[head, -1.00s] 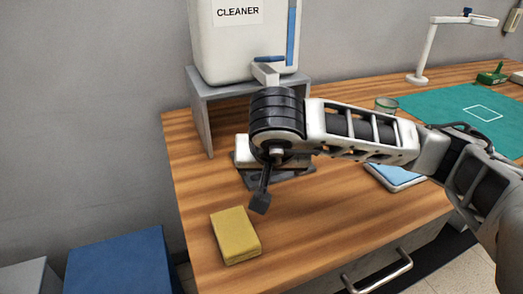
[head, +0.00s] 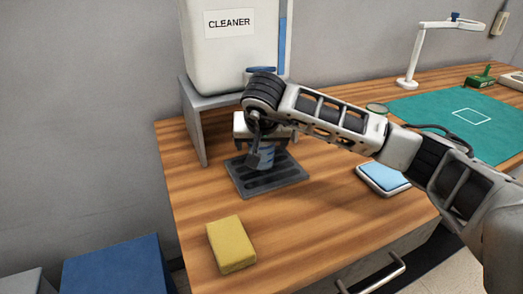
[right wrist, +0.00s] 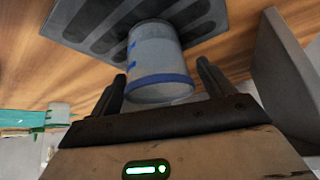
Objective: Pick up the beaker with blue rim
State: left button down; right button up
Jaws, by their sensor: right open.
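The beaker with blue markings (head: 267,157) stands on a dark slotted tray (head: 282,178) below the cleaner container's outlet. In the right wrist view the beaker (right wrist: 158,55) is greyish and see-through, with a blue band near its rim and blue marks on its side. My right gripper (right wrist: 160,82) is open, with one finger on each side of the beaker's near end; I cannot tell whether they touch it. In the head view my right gripper (head: 260,145) partly hides the beaker. My left gripper is not in view.
A white cleaner container (head: 230,50) sits on a grey stand (head: 195,120) behind the gripper. A yellow sponge (head: 231,244) lies at the front left. A blue-topped pad (head: 383,178), a green-rimmed glass (head: 377,108) and a green mat (head: 450,112) are to the right.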

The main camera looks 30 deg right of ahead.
jog(key=shift+w+f, duration=0.1)
jog(key=shift+f, duration=0.25)
jog(key=c, duration=1.1)
jog(key=shift+r, duration=0.15)
